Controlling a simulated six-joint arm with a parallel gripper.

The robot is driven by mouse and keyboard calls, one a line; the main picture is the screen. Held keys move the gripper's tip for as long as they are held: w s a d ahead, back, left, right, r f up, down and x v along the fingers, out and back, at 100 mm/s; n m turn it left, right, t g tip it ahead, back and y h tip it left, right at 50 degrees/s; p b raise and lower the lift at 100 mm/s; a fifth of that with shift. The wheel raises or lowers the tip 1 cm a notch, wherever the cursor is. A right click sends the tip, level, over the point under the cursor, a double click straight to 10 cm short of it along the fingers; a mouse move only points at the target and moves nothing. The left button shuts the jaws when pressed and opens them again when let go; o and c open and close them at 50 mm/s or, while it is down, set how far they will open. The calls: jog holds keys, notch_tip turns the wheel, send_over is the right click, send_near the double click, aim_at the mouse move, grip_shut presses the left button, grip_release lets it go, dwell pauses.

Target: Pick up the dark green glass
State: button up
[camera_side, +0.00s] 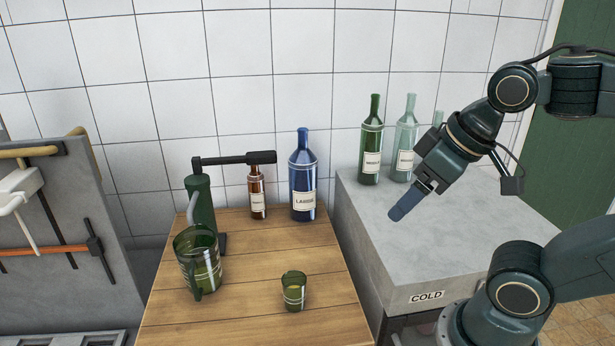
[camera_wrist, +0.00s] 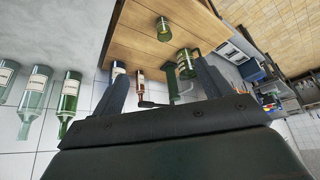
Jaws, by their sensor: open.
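The dark green glass (camera_side: 293,291) stands upright on the wooden table (camera_side: 260,258), near its front right. It is small, with a lighter band, and it also shows in the wrist view (camera_wrist: 163,30) near the top, beyond my fingers. A larger dark green jug (camera_side: 198,262) with a handle stands to its left. My gripper (camera_side: 408,203) is above the grey stone block, to the right of the glass and higher than it. In the wrist view my gripper (camera_wrist: 165,85) has its two fingers wide apart with nothing held between them.
A blue bottle (camera_side: 303,175) and a brown bottle (camera_side: 257,192) stand at the table's back. A green tap-like stand (camera_side: 201,205) has a dark arm reaching over the brown bottle. Green bottles (camera_side: 371,142) stand on the stone block (camera_side: 440,270) marked COLD. The table around the glass is clear.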

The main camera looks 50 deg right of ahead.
jog(key=shift+w, duration=0.1)
jog(key=w+f+m+g+y, duration=0.25)
jog(key=w+f+m, duration=0.25)
jog(key=w, duration=0.3)
jog(key=w+f+m+g+y, duration=0.1)
jog(key=w+f+m+y, duration=0.3)
jog(key=w, duration=0.3)
jog(key=w+d+f+m+t+y, duration=0.1)
jog(key=w+d+f+m+y, duration=0.1)
jog(key=f+m, duration=0.4)
jog(key=w+d+f+m+t+y, duration=0.2)
jog(key=w+f+m+y, duration=0.2)
jog(key=f+m, duration=0.3)
jog(key=shift+w+f+m, duration=0.3)
jog(key=shift+f, duration=0.65)
jog(key=shift+d, duration=0.1)
send_near(294, 292)
jog(key=w+a+f, duration=0.2)
jog(key=w, duration=0.1)
jog(key=shift+w+a, duration=0.25)
jog(key=shift+w, duration=0.1)
